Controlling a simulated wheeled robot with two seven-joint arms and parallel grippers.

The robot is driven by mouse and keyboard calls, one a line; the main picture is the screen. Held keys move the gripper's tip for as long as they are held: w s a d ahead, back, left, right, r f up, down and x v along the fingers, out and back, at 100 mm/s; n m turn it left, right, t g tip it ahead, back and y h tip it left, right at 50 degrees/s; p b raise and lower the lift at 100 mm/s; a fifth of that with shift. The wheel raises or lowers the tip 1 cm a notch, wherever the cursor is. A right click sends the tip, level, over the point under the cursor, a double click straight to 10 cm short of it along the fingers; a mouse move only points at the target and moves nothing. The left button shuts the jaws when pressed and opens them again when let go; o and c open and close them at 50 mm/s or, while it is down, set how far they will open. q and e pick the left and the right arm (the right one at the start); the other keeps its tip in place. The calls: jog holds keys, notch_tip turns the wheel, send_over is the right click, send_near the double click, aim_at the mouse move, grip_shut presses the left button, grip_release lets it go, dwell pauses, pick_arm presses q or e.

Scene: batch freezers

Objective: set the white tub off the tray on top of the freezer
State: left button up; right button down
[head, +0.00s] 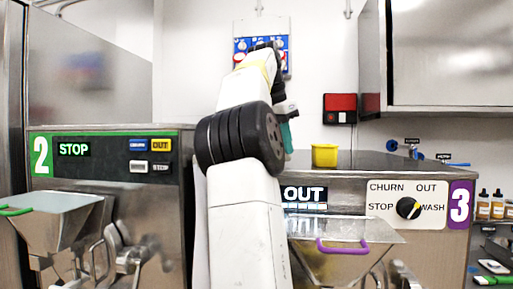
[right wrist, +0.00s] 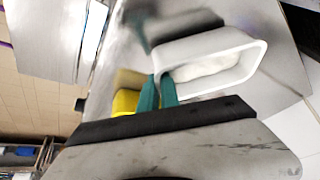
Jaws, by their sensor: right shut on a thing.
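The white tub (right wrist: 215,62), with pale contents inside, shows in the right wrist view at the teal fingers of my right gripper (right wrist: 160,92). The fingers are close together at the tub's near end, shut on its wall. In the head view my right gripper (head: 287,125) is mostly behind my own arm, with a teal finger showing above the freezer marked 3 (head: 335,185). The tub is hidden there. I cannot make out a tray in either view, nor tell whether the tub touches the metal top. My left gripper is not in view.
A yellow tub (head: 324,155) stands on the freezer top; it also shows close beside the fingers in the right wrist view (right wrist: 125,101). Blue-handled items (head: 415,152) lie at the top's right. Freezer 2 (head: 110,160) stands left. A steel cabinet (head: 445,55) hangs at upper right.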

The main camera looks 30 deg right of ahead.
jog(key=shift+f, duration=0.35)
jog(key=shift+f, duration=0.1)
jog(key=c, duration=1.6)
grip_release()
jog(key=shift+s+a+r, duration=0.75)
jog(key=shift+a+r, duration=0.05)
jog(key=shift+a, duration=1.4)
jog(key=shift+s+a+r, duration=0.7)
jog(key=shift+a+r, duration=0.1)
jog(key=shift+a, duration=1.4)
jog(key=shift+s+a+r, duration=0.75)
jog(key=shift+a+r, duration=0.05)
jog(key=shift+a, duration=1.4)
